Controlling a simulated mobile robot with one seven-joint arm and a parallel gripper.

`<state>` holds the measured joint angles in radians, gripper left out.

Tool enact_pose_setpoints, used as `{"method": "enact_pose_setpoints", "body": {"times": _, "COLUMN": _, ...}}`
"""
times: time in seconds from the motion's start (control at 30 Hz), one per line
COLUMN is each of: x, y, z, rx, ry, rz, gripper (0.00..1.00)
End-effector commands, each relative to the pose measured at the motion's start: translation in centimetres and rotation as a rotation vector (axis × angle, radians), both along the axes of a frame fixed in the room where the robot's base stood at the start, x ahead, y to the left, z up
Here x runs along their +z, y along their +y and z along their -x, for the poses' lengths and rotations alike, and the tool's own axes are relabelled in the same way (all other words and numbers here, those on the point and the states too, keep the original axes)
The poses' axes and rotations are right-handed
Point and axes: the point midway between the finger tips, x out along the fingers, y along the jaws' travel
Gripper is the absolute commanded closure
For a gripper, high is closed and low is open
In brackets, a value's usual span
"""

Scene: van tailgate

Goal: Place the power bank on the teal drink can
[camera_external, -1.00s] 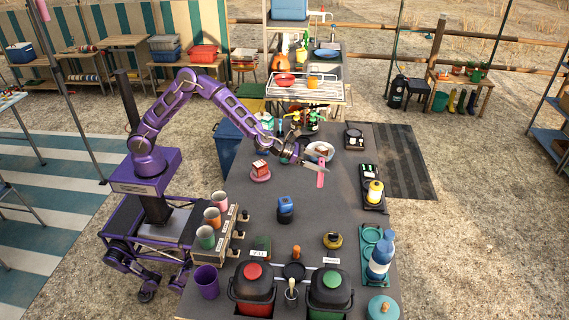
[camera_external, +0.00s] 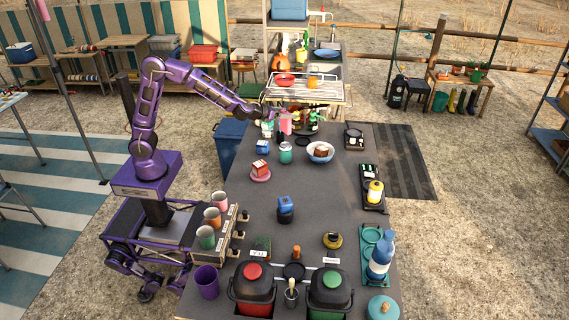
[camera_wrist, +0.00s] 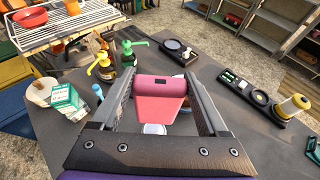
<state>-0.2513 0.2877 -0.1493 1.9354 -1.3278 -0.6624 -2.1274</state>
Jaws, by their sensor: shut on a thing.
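The power bank, a pink slab (camera_external: 284,124) with a small dark window, is held in my gripper above the far part of the dark table. In the wrist view the pink power bank (camera_wrist: 164,95) sits between both fingers of my gripper (camera_wrist: 162,84), which is shut on it. The teal drink can (camera_external: 286,153) stands upright on the table, below the power bank in the external picture and apart from it. In the wrist view a pale round top (camera_wrist: 155,129) shows partly under the power bank; I cannot tell for sure whether it is the can's.
Pump bottles (camera_wrist: 103,66) and a green-white carton (camera_wrist: 68,101) stand close by at the back.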

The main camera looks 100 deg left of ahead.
Motion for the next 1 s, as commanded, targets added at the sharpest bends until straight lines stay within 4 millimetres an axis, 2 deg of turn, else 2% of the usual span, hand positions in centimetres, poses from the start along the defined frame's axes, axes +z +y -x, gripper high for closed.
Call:
{"method": "enact_pose_setpoints", "body": {"times": 0.03, "x": -0.8, "y": 0.0, "z": 0.0, "rx": 0.001, "ry": 0.001, "rz": -0.001, "gripper": 0.93}}
{"method": "enact_pose_setpoints", "body": {"times": 0.17, "x": -1.9, "y": 0.0, "z": 0.0, "rx": 0.0, "ry": -0.001, "rz": 0.0, "gripper": 0.93}}
{"method": "enact_pose_setpoints", "body": {"times": 0.4, "x": -5.7, "y": 0.0, "z": 0.0, "rx": 0.0, "ry": 0.001, "rz": -0.001, "gripper": 0.93}}
{"method": "enact_pose_setpoints", "body": {"times": 0.93, "x": -6.7, "y": 0.0, "z": -0.1, "rx": -0.002, "ry": -0.004, "rz": -0.001, "gripper": 0.93}}
{"method": "enact_pose_setpoints", "body": {"times": 0.97, "x": -6.5, "y": 0.0, "z": -0.1, "rx": -0.002, "ry": -0.003, "rz": 0.0, "gripper": 0.17}}
{"method": "enact_pose_setpoints", "body": {"times": 1.0, "x": -6.5, "y": -0.1, "z": -0.1, "rx": -0.002, "ry": -0.003, "rz": 0.0, "gripper": 0.1}}
